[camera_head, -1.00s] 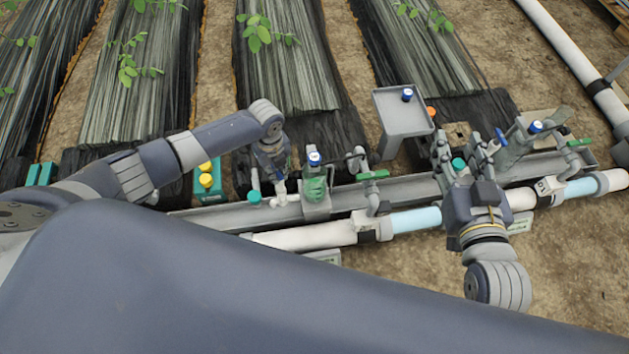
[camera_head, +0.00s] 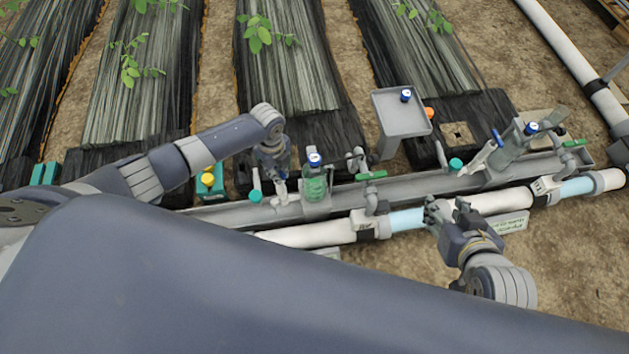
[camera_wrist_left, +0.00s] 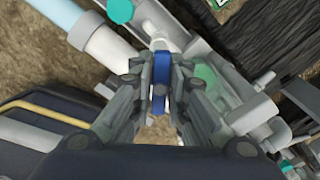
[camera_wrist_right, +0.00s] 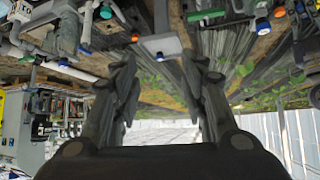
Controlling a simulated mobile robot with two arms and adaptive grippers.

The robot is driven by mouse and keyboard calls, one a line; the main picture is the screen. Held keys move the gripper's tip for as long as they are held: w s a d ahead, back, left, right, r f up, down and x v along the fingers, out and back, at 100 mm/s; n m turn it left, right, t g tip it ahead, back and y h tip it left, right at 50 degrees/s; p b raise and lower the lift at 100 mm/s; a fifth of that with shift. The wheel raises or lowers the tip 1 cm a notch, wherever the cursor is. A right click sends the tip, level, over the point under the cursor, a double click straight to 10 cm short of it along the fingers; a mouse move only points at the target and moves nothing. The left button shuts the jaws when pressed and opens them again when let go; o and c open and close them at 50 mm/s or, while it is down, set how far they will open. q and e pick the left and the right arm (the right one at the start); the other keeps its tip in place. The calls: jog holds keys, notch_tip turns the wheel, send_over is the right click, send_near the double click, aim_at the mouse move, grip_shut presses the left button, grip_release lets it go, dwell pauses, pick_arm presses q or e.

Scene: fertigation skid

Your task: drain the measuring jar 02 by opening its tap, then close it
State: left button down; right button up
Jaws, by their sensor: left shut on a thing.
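A clear measuring jar with a green tint (camera_head: 314,186) and a blue cap stands upright in the grey channel left of centre. I cannot read its number. My left gripper (camera_head: 275,172) is beside its left side. In the left wrist view, the left gripper's fingers are shut on a blue tap handle (camera_wrist_left: 161,68), with the greenish jar (camera_wrist_left: 206,76) just to the right. A second jar (camera_head: 507,153), tilted in the head view, stands at the right, with a blue handle. My right gripper (camera_head: 438,212) is open and empty, in front of the pipe; its fingers stand apart in the right wrist view (camera_wrist_right: 160,85).
A white pipe (camera_head: 310,235) with clear blue sections runs along the front of the channel (camera_head: 345,200). Green-handled valves (camera_head: 372,176) stand along it. A grey tray on a post (camera_head: 402,118) holds a small blue-capped item. Bare soil lies in front.

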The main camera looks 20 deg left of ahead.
pick_arm(q)
jog(key=n+p, duration=0.1)
jog(key=n, duration=0.1)
jog(key=shift+n+p, duration=0.7)
jog(key=shift+n, duration=0.2)
jog(key=shift+r+n+p, duration=0.25)
jog(key=shift+n+p, duration=0.35)
jog(key=shift+n, duration=0.1)
jog(key=shift+n+p, duration=0.35)
jog(key=shift+n, duration=0.35)
pick_arm(e)
jog(key=s+d+f+g+h, duration=0.1)
jog(key=s+d+f+g, duration=0.15)
jog(key=s+g, duration=0.6)
pick_arm(q)
jog(key=n+p, duration=0.1)
jog(key=n, duration=0.3)
jog(key=shift+a+f+n+p, duration=0.1)
jog(key=shift+f+n+p, duration=0.1)
jog(key=shift+n+p, duration=0.2)
pick_arm(e)
notch_tip(320, 180, down, 7)
jog(key=t, duration=0.2)
jog(key=shift+s+d, duration=0.25)
jog(key=shift+s, duration=0.05)
